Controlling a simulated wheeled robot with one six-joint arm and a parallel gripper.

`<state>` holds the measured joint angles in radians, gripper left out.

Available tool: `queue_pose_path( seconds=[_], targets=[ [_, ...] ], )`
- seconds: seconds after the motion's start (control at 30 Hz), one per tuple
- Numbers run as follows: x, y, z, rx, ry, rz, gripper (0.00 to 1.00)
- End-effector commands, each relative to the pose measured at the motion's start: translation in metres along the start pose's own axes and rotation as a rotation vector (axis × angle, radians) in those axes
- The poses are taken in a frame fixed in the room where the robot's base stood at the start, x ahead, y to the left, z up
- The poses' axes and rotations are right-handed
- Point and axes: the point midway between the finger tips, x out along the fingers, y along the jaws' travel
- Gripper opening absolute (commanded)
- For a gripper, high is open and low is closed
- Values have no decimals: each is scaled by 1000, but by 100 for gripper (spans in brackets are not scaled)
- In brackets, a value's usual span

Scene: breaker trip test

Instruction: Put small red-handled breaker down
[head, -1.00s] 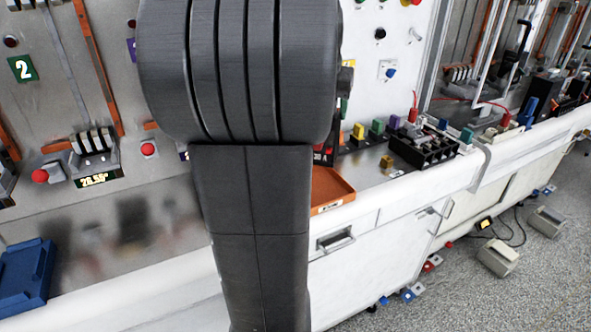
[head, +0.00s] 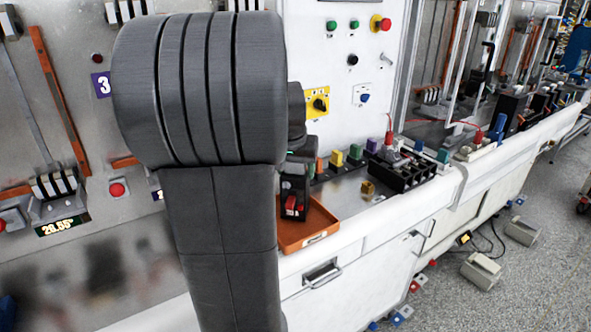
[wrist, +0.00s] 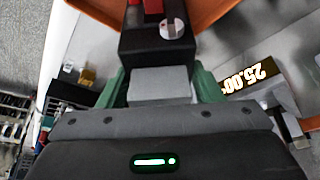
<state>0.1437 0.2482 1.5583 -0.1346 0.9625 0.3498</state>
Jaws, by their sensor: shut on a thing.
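The small breaker (wrist: 150,42) is black with a red handle, and my gripper (wrist: 160,84) is shut on it between green fingers in the wrist view. In the head view the breaker (head: 291,204) shows just right of my dark arm, upright, over the back left part of an orange tray (head: 318,239). The tray also shows at the top of the wrist view (wrist: 212,14). I cannot tell whether the breaker's lower end touches the tray. My arm hides the tray's left side and most of my gripper in the head view.
Behind the tray stands a row of coloured blocks, with a yellow one (head: 336,159). A black rack (head: 404,174) is to the right, with a small brass-coloured block (head: 368,188) nearer. A white panel (head: 345,70) rises behind.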

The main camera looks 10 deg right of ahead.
Motion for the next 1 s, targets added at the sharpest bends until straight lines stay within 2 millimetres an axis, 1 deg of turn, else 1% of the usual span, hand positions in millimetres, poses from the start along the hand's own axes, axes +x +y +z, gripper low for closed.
queue_pose_path(
  seconds=[0.27,0.4,0.43,0.5,0.53,0.83,0.93,1.0],
  targets=[
    [1,0,0,0,3,0,0],
    [5,0,2,-1,3,0,0],
    [5,0,2,0,1,0,65],
    [4,0,2,0,1,0,79],
    [4,0,2,0,1,0,81],
    [2,0,1,0,1,0,81],
    [-5,0,0,-1,4,-1,81],
    [-17,0,0,0,6,-1,81]
  ],
)
